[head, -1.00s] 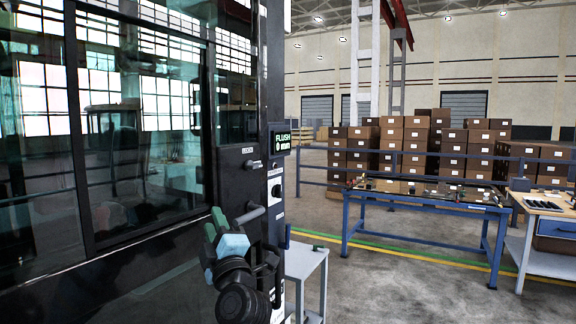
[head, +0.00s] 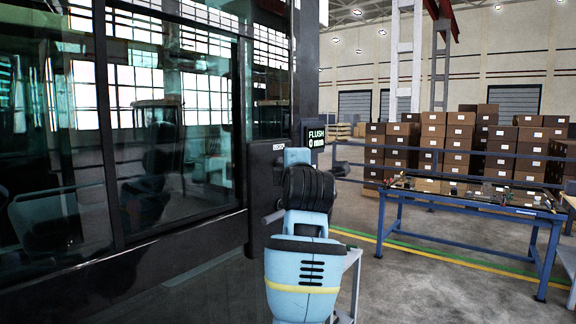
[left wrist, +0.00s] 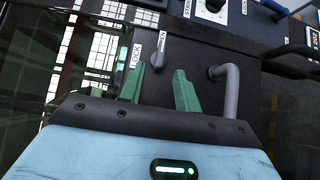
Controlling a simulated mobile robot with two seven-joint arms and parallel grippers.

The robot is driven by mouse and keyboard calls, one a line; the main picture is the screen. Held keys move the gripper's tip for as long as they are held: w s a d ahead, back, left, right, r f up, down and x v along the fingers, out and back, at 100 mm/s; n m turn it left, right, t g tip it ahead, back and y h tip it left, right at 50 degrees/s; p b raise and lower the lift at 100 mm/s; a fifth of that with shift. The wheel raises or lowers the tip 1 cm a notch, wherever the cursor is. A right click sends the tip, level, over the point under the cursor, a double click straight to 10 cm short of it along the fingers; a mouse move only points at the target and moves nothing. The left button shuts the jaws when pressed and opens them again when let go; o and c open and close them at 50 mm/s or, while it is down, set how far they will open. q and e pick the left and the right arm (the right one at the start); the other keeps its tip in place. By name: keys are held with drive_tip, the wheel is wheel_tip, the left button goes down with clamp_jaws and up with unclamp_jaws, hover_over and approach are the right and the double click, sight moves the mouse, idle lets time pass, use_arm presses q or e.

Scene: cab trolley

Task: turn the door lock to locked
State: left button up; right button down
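The lock lever (left wrist: 160,50) is a small pale knob on the black door panel, between a LOCK label (left wrist: 136,56) and a second label ending in N. In the left wrist view my left gripper (left wrist: 158,88) has its green fingers apart, and the lever shows just beyond the gap between them. I cannot tell whether a finger touches it. In the head view my left arm covers the lever and the gripper's fingers; the black panel (head: 262,180) shows beside the arm. My right gripper is in neither view.
A grey bent door handle (left wrist: 229,85) sticks out close to the right finger. A display (head: 316,134) reads FLUSH 0 mm. The glazed door (head: 170,150) fills the left. A blue-framed table (head: 470,205) stands to the right, with stacked boxes (head: 450,140) behind.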

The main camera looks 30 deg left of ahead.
use_arm(q)
drive_tip(key=x, duration=0.6)
drive_tip(key=shift+c, duration=0.2)
clamp_jaws()
